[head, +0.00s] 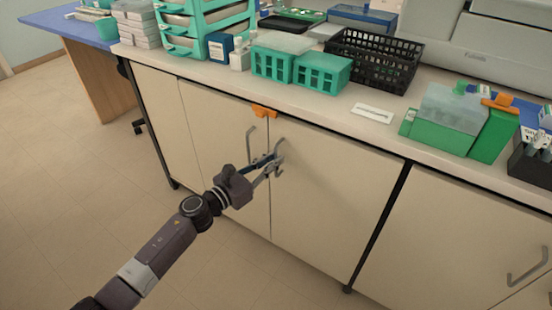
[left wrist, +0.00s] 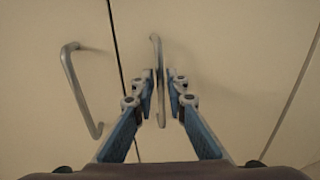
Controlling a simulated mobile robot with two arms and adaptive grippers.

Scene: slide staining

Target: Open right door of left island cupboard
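The left island cupboard has a left door (head: 215,135) and a right door (head: 325,200), both cream and flush with the front. The right door's grey bar handle (head: 281,152) also shows upright in the left wrist view (left wrist: 158,60). The left door's handle (head: 250,140) stands to its left. My left gripper (head: 272,163) is at the right door's handle. In the left wrist view its fingers (left wrist: 160,88) stand on either side of the bar, with a narrow gap visible on the right side. My right gripper is not in view.
An orange piece (head: 264,111) sits at the top of the seam between the doors. The countertop (head: 330,118) above holds green racks (head: 320,72), a black basket (head: 372,62) and a green box (head: 445,122). The floor (head: 60,180) in front is clear.

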